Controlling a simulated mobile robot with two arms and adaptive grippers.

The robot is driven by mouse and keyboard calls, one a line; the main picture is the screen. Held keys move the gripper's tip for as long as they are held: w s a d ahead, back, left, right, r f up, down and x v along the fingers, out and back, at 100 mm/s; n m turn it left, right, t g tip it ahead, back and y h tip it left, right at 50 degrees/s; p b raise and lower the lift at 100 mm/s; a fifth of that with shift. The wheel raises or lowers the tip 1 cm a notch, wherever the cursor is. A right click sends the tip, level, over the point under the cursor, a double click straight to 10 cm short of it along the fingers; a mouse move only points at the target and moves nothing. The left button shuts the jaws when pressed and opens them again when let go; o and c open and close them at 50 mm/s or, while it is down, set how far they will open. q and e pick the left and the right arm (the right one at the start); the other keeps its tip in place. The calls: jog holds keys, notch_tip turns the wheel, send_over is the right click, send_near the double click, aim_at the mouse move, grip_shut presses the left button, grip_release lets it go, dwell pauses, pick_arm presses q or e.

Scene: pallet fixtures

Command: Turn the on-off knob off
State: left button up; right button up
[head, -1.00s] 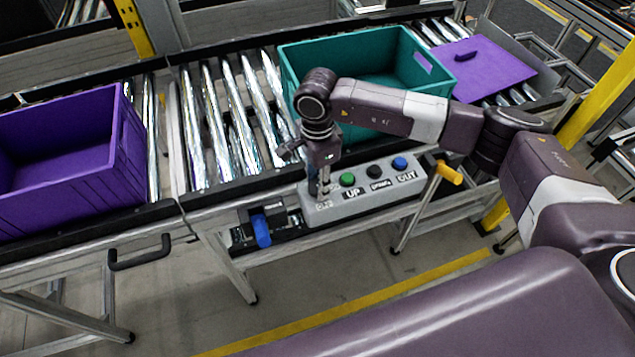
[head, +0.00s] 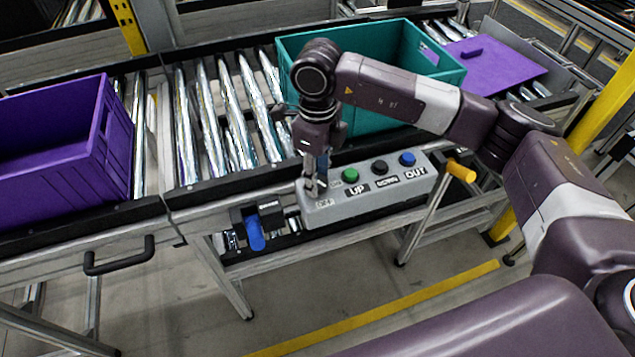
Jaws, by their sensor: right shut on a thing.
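The grey control box (head: 345,208) sits on the front rail of the conveyor, with labels on its face. It carries a green button (head: 350,175), a black button (head: 380,167) and a blue button (head: 407,159) in a row. My right gripper (head: 316,188) points down at the left end of the box, by the partly hidden "OFF" label. Its fingers are shut on the on-off knob, which the fingers hide, so I cannot tell how the knob is turned. My left gripper is not in view.
A purple crate (head: 125,160) stands on the rollers at left, and a teal crate (head: 450,80) behind my right arm. A purple lid (head: 505,70) lies at the back right. A blue lever (head: 255,233) and a yellow-tipped handle (head: 460,171) flank the box.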

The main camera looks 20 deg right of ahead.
jog(key=m+b, duration=0.2)
jog(key=m, duration=0.1)
jog(key=shift+w+m+b, duration=0.1)
jog(key=shift+m+b, duration=0.65)
jog(key=shift+m, duration=0.95)
jog(key=shift+r, duration=0.1)
jog(key=o, duration=1.2)
jog(key=shift+c, duration=0.2)
notch_tip(320, 180, up, 12)
